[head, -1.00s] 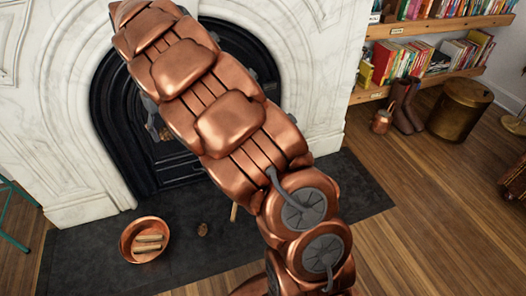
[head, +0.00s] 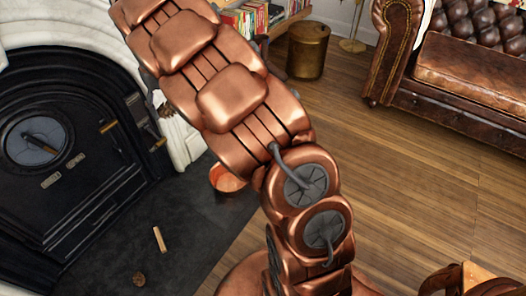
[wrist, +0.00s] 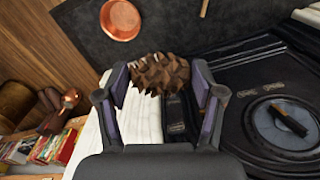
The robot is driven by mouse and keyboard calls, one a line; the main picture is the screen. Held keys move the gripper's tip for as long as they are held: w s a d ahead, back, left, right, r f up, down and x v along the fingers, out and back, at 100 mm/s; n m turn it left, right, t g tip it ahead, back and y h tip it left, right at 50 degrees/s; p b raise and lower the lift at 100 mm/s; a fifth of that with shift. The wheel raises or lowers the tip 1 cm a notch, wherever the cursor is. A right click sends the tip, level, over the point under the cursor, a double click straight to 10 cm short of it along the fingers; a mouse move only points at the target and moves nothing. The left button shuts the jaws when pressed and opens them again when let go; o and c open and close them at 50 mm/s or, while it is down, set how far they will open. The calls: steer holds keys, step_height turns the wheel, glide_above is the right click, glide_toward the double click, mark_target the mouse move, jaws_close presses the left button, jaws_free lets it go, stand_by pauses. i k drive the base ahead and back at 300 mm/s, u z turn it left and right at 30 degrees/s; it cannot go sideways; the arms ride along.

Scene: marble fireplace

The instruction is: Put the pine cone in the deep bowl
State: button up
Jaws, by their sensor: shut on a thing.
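My gripper (wrist: 160,98) is shut on a brown pine cone (wrist: 161,74), which sits between its two fingers in the wrist view. In the head view my arm covers most of the gripper, and a small brown part of the cone (head: 167,109) shows at the arm's left edge. A round copper bowl (wrist: 122,20) lies on the dark hearth beyond the cone in the wrist view, apart from it. A copper bowl (head: 225,180) also shows in the head view, partly hidden by my arm. I cannot tell its depth.
Another pine cone (head: 139,279) and a wooden stick (head: 159,239) lie on the dark hearth (head: 195,235). The black fireplace (head: 60,150) stands at left. A brass bin (head: 307,50) and leather sofa (head: 460,75) stand at back right. The wood floor between is clear.

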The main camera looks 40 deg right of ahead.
mark_target(229, 176)
steer(key=z, duration=1.75)
steer(key=i, duration=0.85)
steer(key=u, duration=3)
